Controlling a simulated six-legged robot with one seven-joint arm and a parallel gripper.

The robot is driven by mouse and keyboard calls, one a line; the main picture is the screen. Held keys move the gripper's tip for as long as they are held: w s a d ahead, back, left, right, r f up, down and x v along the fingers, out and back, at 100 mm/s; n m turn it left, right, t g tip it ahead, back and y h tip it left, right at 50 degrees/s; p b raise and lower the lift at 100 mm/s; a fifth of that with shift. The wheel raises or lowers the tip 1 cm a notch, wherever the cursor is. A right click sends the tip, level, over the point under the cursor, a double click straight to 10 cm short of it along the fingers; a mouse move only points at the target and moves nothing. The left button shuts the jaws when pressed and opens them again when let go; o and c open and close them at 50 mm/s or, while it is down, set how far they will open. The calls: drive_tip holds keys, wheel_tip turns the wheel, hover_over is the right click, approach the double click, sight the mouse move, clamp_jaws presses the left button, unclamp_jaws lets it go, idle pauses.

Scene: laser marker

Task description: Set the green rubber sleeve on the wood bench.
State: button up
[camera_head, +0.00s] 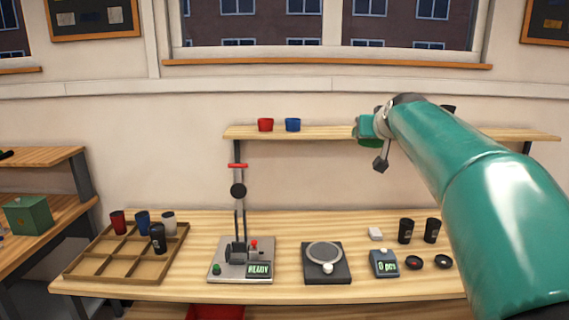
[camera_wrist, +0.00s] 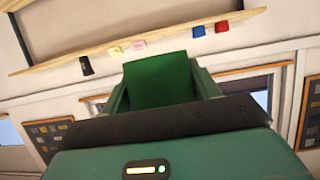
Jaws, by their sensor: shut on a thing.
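The green rubber sleeve (camera_wrist: 158,82) is between the two fingers of my gripper (camera_head: 368,128), which is shut on it. In the wrist view it fills the space between the fingers. In the head view only a bit of dark green (camera_head: 370,142) shows under the gripper, and my arm hides much around it. The gripper and sleeve are in the air at about the height of the wall shelf, above the back right part of the wood bench (camera_head: 300,222). The sleeve is not touching the bench.
The bench carries a compartment tray (camera_head: 75,271) with several cups, a laser marker (camera_head: 240,262), a round-plated device (camera_head: 326,254), a counter (camera_head: 384,263) and black cups (camera_head: 405,231). The wall shelf (camera_head: 340,133) holds red (camera_head: 265,125) and blue (camera_head: 293,125) sleeves. Bare bench shows behind the devices.

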drive_tip(key=w+a+f+m+h, duration=0.1)
drive_tip(key=w+f, duration=0.2)
drive_tip(key=f, duration=1.4)
drive_tip(key=w+f, duration=0.3)
drive_tip(key=f, duration=1.3)
drive_tip(key=s+a+f, duration=0.1)
drive_tip(key=s+f, duration=0.5)
drive_tip(key=f, duration=0.3)
drive_tip(key=s+a+f, duration=0.2)
drive_tip(key=s+f, duration=0.3)
drive_tip(key=f, duration=0.3)
drive_tip(key=s+a+f+n+y, duration=0.1)
drive_tip(key=s+f, duration=0.5)
drive_tip(key=f, duration=0.3)
drive_tip(key=shift+s+a+f, duration=0.2)
drive_tip(key=shift+s+f, duration=0.15)
